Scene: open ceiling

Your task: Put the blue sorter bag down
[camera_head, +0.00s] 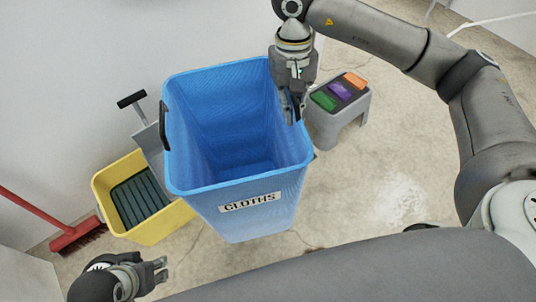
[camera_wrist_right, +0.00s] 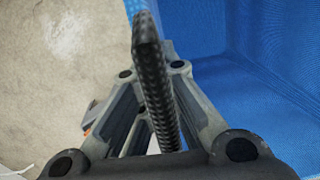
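The blue sorter bag (camera_head: 240,215) is a tall, open, empty bin with a "CLOTHS" label, in the middle of the head view. It looks upright; I cannot tell whether its base touches the floor. My right gripper (camera_head: 292,108) is at its right rim. In the right wrist view the fingers close in on both sides of the black handle (camera_wrist_right: 155,85), with the blue wall beside it. The other black handle (camera_head: 164,125) is free on the left side. My left gripper (camera_head: 161,270) is empty at the lower left, its fingers apart, away from the bag.
A yellow bucket (camera_head: 150,228) with a dark green insert and a grey wringer stands left of the bag. A red broom (camera_head: 75,236) lies further left by the wall. Floor at right is clear.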

